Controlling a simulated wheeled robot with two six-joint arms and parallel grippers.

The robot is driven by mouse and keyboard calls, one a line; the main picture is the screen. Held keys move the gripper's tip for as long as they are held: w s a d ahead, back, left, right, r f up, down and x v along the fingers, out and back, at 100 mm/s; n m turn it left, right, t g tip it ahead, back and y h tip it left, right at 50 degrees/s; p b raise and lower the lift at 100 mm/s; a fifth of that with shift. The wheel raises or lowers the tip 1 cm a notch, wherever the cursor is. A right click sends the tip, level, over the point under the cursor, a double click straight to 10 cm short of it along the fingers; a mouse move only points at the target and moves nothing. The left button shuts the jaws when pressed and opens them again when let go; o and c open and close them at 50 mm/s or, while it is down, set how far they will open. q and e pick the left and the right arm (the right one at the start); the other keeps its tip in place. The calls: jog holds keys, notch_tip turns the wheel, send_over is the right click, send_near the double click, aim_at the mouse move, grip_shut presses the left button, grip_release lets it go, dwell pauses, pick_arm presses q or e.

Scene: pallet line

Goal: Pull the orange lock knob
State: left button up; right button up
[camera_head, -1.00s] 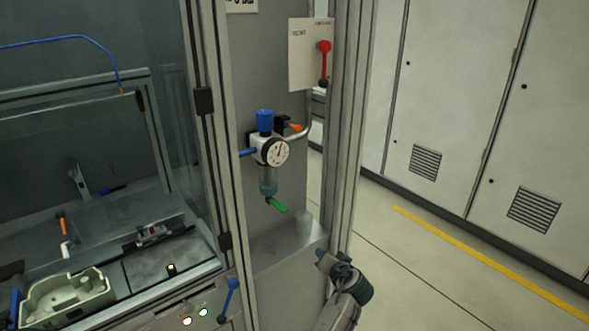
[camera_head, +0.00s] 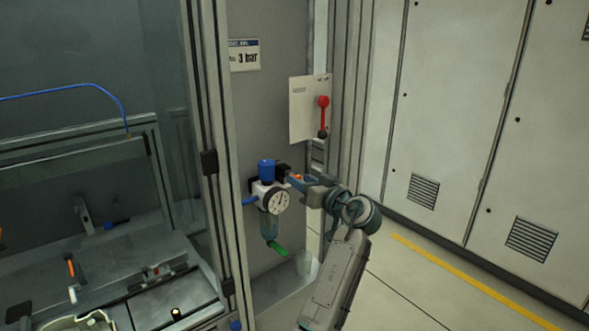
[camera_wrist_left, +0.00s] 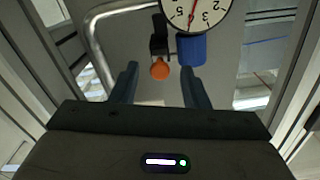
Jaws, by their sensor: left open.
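The small orange lock knob (camera_wrist_left: 160,69) sits on a black stem beside the blue regulator cap (camera_wrist_left: 191,50). My left gripper (camera_head: 296,182) is open and reaches in from the right. In the left wrist view its fingers (camera_wrist_left: 159,75) stand either side of the knob, with gaps on both sides; I cannot tell whether the tips reach past it. My right gripper is not in view.
The round pressure gauge (camera_head: 278,200) is close to my left gripper. A green lever (camera_head: 277,249) hangs below. A card with a red lever (camera_head: 323,115) is above. A bent metal pipe (camera_wrist_left: 92,42) runs near the fingers. The floor at right is clear.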

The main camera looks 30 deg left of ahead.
aim_at(287, 173)
pick_arm(q)
jog(key=p+x, duration=0.1)
jog(key=x, duration=0.1)
jog(key=shift+w+a+r, duration=0.1)
jog(key=shift+a+r, duration=0.05)
jog(key=shift+a, duration=0.2)
jog(key=shift+w+a+f, duration=0.2)
jog(key=shift+w+a, duration=0.05)
jog(key=shift+a, duration=0.25)
grip_shut()
